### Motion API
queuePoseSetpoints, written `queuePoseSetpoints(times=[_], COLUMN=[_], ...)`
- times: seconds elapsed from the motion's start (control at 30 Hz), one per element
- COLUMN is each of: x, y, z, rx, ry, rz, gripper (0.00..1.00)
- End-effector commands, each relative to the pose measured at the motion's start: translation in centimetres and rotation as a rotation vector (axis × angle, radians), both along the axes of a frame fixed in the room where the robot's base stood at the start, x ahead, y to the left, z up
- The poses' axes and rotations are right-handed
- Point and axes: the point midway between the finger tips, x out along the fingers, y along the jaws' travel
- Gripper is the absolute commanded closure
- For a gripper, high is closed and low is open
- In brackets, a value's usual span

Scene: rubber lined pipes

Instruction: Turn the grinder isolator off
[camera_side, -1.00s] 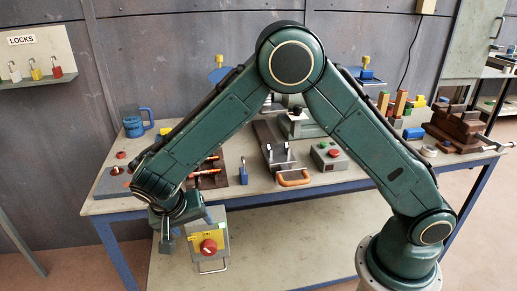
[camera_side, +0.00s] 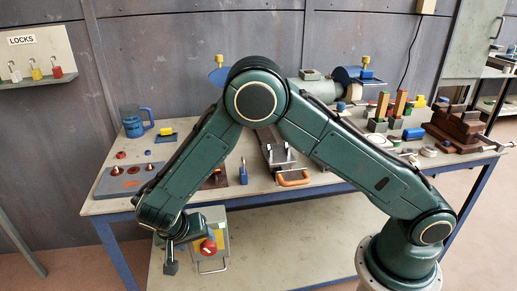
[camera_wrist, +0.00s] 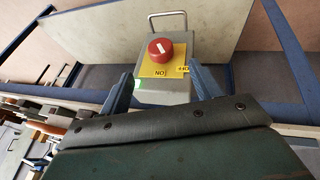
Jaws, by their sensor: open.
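The grinder isolator is a grey box (camera_side: 219,225) with a yellow plate and a red rotary knob (camera_side: 208,247) at the bench's front edge. In the wrist view the red knob (camera_wrist: 167,50) carries a white mark lying diagonally. An ON label (camera_wrist: 160,76) and an OFF label (camera_wrist: 183,69) show on the yellow plate. My gripper (camera_wrist: 163,85) is open and empty, with its blue fingers on either side of the box's near part, short of the knob. In the side view my gripper (camera_side: 187,250) is just left of the knob and partly covers the box.
A wire handle (camera_side: 213,266) sticks out below the isolator box. A lower shelf (camera_side: 300,245) lies beneath, with open room to the right.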

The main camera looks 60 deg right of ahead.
Motion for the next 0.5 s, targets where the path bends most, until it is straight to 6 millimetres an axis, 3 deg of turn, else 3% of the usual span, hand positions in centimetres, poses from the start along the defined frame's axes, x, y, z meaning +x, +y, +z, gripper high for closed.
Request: queuePoseSetpoints(times=[0.5], x=[0.7], y=[-3.5], z=[-6.9], rx=[-0.001], ry=[0.002], rz=[-0.002], gripper=[0.36])
